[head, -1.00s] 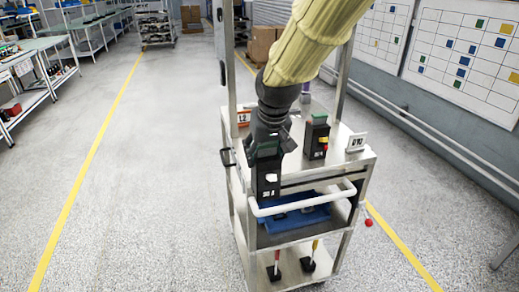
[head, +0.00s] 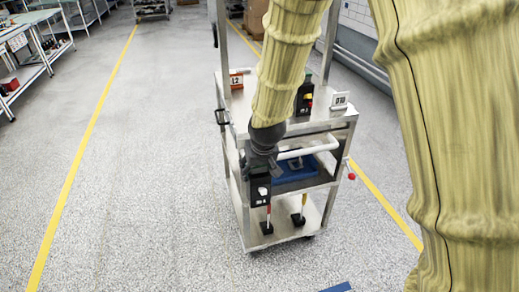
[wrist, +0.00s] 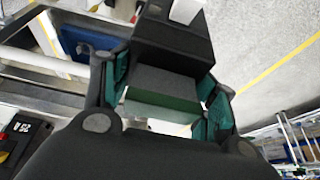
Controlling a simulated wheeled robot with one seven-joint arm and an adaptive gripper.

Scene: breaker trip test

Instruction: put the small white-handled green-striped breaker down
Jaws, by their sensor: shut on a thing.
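The small breaker (head: 259,191) is a black block with a white handle and pale marking on its front. In the wrist view the breaker (wrist: 172,45) shows its white handle at the top and a green stripe between the fingers. My gripper (head: 261,168) is shut on it, with green finger pads on both sides in the wrist view (wrist: 165,95). The breaker hangs in front of the trolley (head: 338,122), outside its front edge, roughly level with the lower shelf space in the picture. My arm hides part of the trolley's top.
Another breaker (head: 304,97) with red and yellow parts stands on the trolley top beside a white label (head: 340,100). A white handrail (head: 310,150) crosses the front above a blue tray (head: 292,177). Floor at left is clear.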

